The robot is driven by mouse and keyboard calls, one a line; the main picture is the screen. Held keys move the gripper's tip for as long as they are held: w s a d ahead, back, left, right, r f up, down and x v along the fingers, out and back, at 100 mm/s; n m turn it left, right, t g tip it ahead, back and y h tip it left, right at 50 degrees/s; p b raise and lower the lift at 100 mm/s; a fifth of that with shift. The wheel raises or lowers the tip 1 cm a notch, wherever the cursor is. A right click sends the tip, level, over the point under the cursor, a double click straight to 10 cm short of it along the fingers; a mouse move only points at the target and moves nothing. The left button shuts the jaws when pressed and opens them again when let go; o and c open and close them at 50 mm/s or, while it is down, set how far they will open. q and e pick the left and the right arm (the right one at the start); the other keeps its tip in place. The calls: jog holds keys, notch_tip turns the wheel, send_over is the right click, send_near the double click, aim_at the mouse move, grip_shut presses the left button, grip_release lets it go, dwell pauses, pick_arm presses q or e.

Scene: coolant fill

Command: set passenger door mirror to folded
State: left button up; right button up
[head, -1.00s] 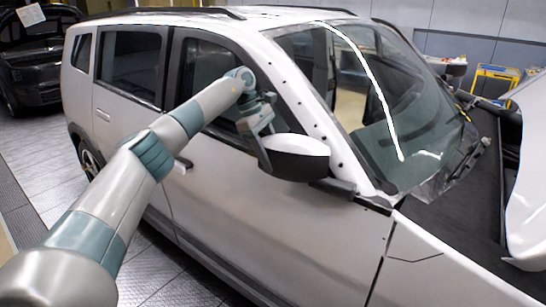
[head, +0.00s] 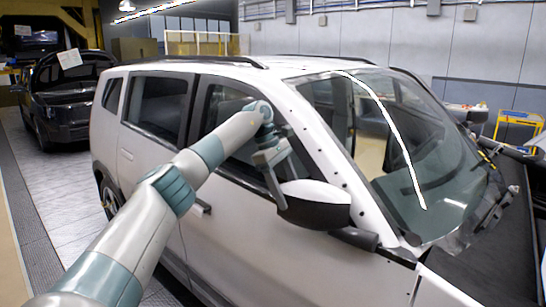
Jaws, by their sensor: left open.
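The passenger door mirror (head: 314,207) has a white cap on top and a dark lower shell. It joins the car on a dark stalk (head: 354,238) at the front of the door. The housing lies to the left of this stalk, toward the rear of the car; its exact angle is hard to tell. My left gripper (head: 277,186) is open at the outer, left end of the mirror. One finger hangs down beside that end; whether it touches is unclear, and the other finger is hard to make out. My right gripper is out of view.
The white car (head: 240,235) fills the middle, with its side window and door close behind my left arm. The windshield (head: 400,150) is to the right. A dark car (head: 68,95) stands back left. The grey floor (head: 55,205) at left is clear.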

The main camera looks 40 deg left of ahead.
pick_arm(q)
jog(key=v, duration=1.3)
jog(key=shift+r, duration=0.3)
jog(key=shift+f, duration=0.1)
